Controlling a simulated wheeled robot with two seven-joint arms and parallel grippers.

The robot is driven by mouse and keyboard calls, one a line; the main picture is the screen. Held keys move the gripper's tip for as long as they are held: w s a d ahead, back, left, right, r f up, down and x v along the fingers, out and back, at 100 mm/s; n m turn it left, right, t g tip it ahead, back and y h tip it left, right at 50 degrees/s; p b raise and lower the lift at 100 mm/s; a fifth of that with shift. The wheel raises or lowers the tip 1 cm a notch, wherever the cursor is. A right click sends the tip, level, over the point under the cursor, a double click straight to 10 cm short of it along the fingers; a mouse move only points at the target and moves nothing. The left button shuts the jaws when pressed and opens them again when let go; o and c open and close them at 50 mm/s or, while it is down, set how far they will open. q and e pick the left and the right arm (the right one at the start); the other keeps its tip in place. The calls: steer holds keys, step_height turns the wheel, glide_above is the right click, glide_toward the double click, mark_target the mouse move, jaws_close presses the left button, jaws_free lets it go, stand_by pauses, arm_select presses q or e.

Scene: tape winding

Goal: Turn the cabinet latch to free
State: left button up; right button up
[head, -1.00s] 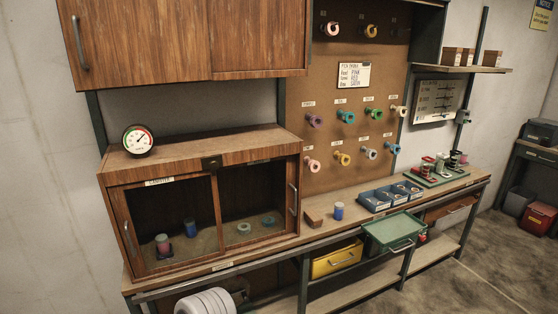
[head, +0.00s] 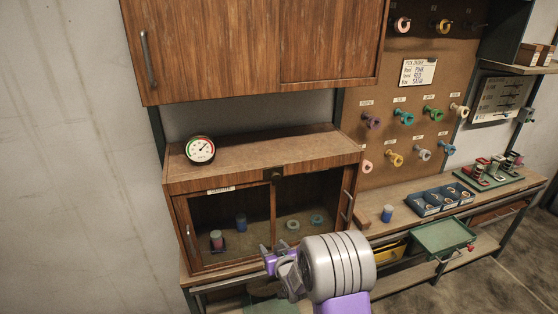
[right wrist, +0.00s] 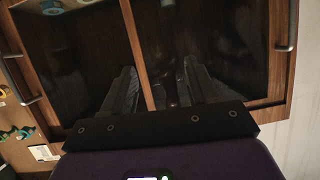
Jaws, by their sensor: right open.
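The cabinet (head: 230,179) is a wooden case with two dark glass doors on the bench. Its small dark latch (head: 277,174) sits at the top centre, where the doors meet. My right gripper (head: 272,262) is in front of the cabinet's lower part, below the latch in the head view. In the right wrist view my right gripper (right wrist: 158,72) is open, its two fingers on either side of the cabinet's middle post (right wrist: 140,52), with nothing clearly held. The latch cannot be made out there; it is dark between the fingers. My left gripper is out of view.
A round gauge (head: 200,150) stands on the cabinet top. A wooden wall cupboard (head: 215,50) hangs above it. Right of the cabinet are a blue spool (head: 387,213), blue bins (head: 441,199) and a green tray (head: 443,236). A pegboard (head: 385,100) holds tape rolls.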

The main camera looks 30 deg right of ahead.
mark_target(276, 178)
steer(key=w+d+r+t+h+p, duration=0.1)
steer(key=d+r+t, duration=0.15)
steer(key=r, duration=0.65)
steer(key=w+d+r+t+h+p, duration=0.1)
steer(key=d+r+p, duration=0.15)
steer(key=r, duration=0.65)
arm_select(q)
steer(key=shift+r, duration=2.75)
arm_select(e)
steer(key=shift+r+x, duration=0.15)
steer(key=shift+x, duration=1.7)
steer(key=shift+r+x, duration=0.15)
steer(key=shift+x, duration=1.65)
steer(key=shift+d, duration=0.2)
steer(key=c, duration=1)
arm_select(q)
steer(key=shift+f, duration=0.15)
